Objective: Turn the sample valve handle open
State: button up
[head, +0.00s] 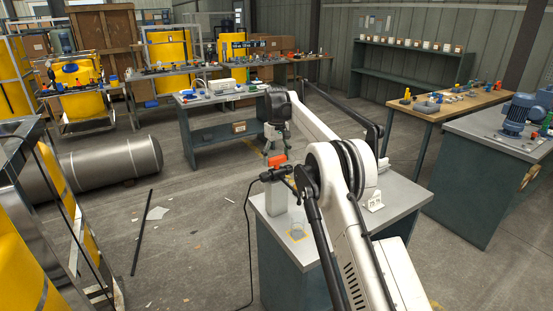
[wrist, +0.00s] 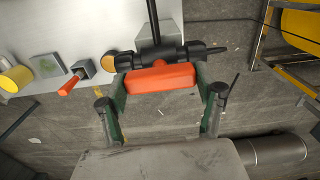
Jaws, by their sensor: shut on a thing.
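The sample valve (head: 272,175) is a dark fitting on top of a pale grey post (head: 273,200) at the bench's left edge. Its orange handle (head: 277,160) is a short block lying across the valve. My gripper (head: 276,148) comes down from above and is shut on the handle. In the wrist view the orange handle (wrist: 157,78) runs left to right between the two green-and-black fingers, one at each end. The dark valve body (wrist: 160,55) lies just behind it. The finger contact faces are partly hidden.
The grey bench top (head: 400,196) carries a small white bracket (head: 374,200). The wrist view shows a red-tipped part (wrist: 70,85) and a yellow cup (wrist: 14,79) on the bench. A black cable (head: 248,235) hangs left of it. Floor to the left is mostly open.

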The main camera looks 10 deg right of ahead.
aim_at(276, 157)
jog(key=o, duration=1.2)
notch_tip(276, 157, up, 7)
jog(key=shift+f, duration=0.15)
jog(key=shift+r, duration=0.4)
jog(key=shift+r, duration=0.1)
